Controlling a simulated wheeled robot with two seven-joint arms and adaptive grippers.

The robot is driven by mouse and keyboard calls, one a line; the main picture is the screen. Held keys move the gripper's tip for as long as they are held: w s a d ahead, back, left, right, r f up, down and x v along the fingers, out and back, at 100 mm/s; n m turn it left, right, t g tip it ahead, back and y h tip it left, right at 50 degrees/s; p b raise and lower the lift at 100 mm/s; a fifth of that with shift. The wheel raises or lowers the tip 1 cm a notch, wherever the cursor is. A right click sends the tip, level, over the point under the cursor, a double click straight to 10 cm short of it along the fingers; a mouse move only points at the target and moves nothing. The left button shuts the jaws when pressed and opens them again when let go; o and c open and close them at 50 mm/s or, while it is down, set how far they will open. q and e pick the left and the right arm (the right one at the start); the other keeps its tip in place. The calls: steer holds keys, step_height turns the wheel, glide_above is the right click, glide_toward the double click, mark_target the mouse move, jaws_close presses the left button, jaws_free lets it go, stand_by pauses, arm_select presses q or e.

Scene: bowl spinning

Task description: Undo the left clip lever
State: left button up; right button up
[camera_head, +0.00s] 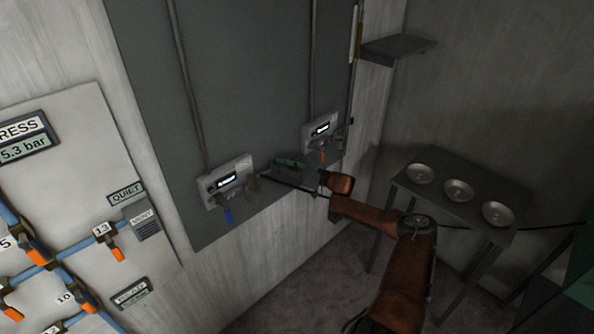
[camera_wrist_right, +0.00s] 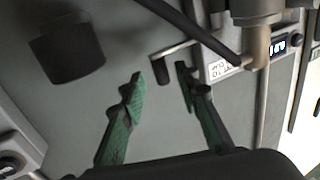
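Two grey boxes with lit displays sit on the dark wall panel in the head view: a left box (camera_head: 243,166) with a blue lever (camera_head: 228,216) below it, and a right box (camera_head: 318,127) with an orange lever (camera_head: 322,157) below it. My right gripper (camera_head: 290,162) is between the two boxes, close to the panel. My left gripper is not in view.
A side table (camera_head: 455,211) with three metal bowls stands at the right, below a small wall shelf (camera_head: 399,47). A pale board (camera_head: 75,140) with blue pipes and orange-handled valves is at the left.

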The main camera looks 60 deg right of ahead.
steer(key=s+d, duration=0.1)
steer(key=s, duration=0.8)
steer(key=shift+d, duration=0.25)
